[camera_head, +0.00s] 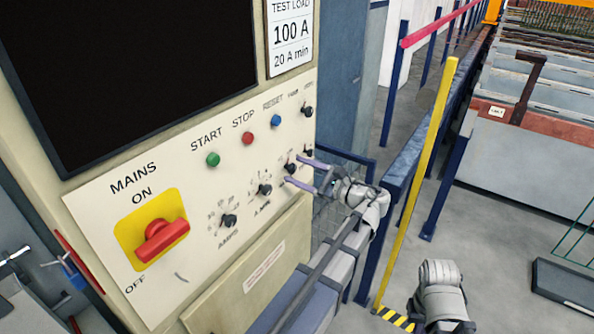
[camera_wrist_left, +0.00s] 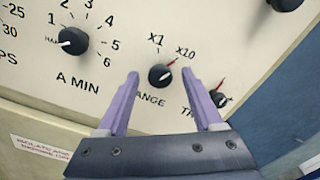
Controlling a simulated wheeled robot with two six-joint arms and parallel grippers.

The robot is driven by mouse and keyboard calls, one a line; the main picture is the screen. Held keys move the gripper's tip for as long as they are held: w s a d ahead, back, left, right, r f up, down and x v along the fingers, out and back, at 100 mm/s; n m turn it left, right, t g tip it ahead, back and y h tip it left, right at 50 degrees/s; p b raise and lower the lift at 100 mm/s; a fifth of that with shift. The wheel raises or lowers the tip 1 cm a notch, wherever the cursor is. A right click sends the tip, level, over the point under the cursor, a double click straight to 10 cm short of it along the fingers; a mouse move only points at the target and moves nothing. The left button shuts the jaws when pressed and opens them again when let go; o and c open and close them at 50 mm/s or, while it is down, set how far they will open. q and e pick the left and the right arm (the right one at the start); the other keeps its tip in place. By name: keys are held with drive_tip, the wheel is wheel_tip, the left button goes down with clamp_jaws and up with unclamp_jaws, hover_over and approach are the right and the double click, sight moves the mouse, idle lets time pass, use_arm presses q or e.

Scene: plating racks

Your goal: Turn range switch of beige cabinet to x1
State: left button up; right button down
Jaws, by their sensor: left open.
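The beige cabinet (camera_head: 190,200) fills the left of the head view, with a sloping panel of switches. Its range switch (camera_wrist_left: 160,75) is a small black knob, and its pointer line aims up right toward the X10 mark (camera_wrist_left: 185,52). The X1 mark (camera_wrist_left: 156,40) is above the knob. In the head view the range switch (camera_head: 290,168) is beside my purple fingertips. My left gripper (camera_head: 297,171) is open and empty. In the wrist view the left gripper (camera_wrist_left: 163,79) has one finger on each side of the knob; I cannot tell whether either touches it.
The A MIN knob (camera_wrist_left: 73,40) is left of the range switch; another black knob (camera_wrist_left: 220,99) is close on its right. The red MAINS switch (camera_head: 162,241) is farther left. A yellow post (camera_head: 418,180) and blue rail stand to the right.

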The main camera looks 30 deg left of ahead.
use_arm(q)
drive_tip(key=shift+a, duration=0.45)
clamp_jaws()
idle(0.3)
